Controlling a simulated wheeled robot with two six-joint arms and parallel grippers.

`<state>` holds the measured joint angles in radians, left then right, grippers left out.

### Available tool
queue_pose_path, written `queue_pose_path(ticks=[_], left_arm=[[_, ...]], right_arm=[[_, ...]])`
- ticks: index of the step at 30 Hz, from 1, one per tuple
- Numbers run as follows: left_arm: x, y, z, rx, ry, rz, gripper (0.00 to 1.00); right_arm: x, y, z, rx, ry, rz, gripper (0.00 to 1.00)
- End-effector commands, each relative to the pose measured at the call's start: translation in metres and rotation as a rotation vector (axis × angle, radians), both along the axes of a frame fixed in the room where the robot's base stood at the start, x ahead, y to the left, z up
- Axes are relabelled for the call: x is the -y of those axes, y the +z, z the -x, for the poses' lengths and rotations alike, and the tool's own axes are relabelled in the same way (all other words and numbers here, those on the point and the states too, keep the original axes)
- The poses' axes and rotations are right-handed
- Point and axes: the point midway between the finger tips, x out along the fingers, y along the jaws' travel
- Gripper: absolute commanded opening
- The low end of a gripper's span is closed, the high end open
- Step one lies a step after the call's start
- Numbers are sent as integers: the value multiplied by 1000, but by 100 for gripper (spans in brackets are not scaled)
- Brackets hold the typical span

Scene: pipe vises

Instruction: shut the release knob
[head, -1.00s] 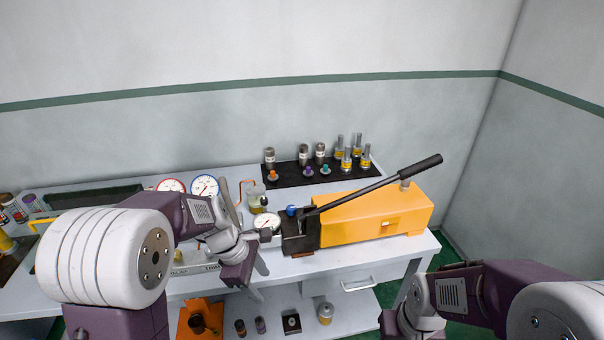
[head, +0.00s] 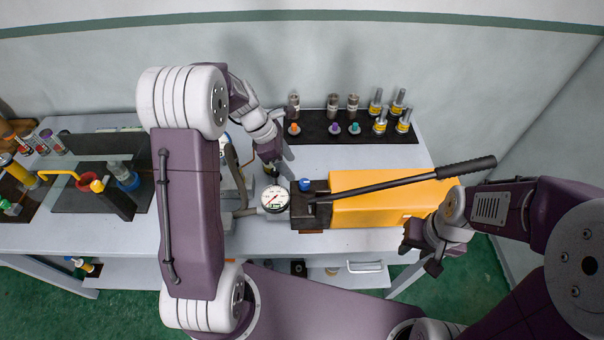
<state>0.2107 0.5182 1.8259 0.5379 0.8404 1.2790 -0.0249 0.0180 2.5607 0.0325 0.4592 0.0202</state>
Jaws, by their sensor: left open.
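A blue knob (head: 305,184), which looks like the release knob, sits on the dark block at the left end of the orange hand pump (head: 375,206). The pump's long black lever (head: 410,184) slants up to the right above the body. My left gripper (head: 280,170) is open, points down, and is just behind and to the left of the blue knob, apart from it as far as I can tell. Its fingers are small and partly hidden. My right gripper (head: 420,259) looks open and empty in front of the pump's right end.
A round pressure gauge (head: 275,198) stands just left of the pump block. A black mat (head: 345,128) with several fittings lies behind the pump. A vise with a yellow handle (head: 60,176) is at the left. Bench top is clear right of the mat.

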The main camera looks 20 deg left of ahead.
Motion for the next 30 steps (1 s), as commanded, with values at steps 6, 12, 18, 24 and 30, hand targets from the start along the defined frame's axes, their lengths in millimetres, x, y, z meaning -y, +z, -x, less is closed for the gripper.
queue_pose_path(ticks=[6, 12, 18, 24, 30], left_arm=[[9, -24, -1, -6, -2, 1, 54], [25, -62, -6, -6, -2, 1, 54], [33, -83, -10, -2, -1, 1, 54], [34, -85, -11, 0, -1, 0, 54], [34, -85, -11, 0, -1, 0, 18]], right_arm=[[0, 1, 0, 0, 0, 0, 36], [0, 3, 0, 0, 0, 0, 36], [0, 3, 0, 0, 0, 0, 36], [0, 3, 0, 0, 0, 0, 36], [0, 3, 0, 0, 0, 0, 36]])
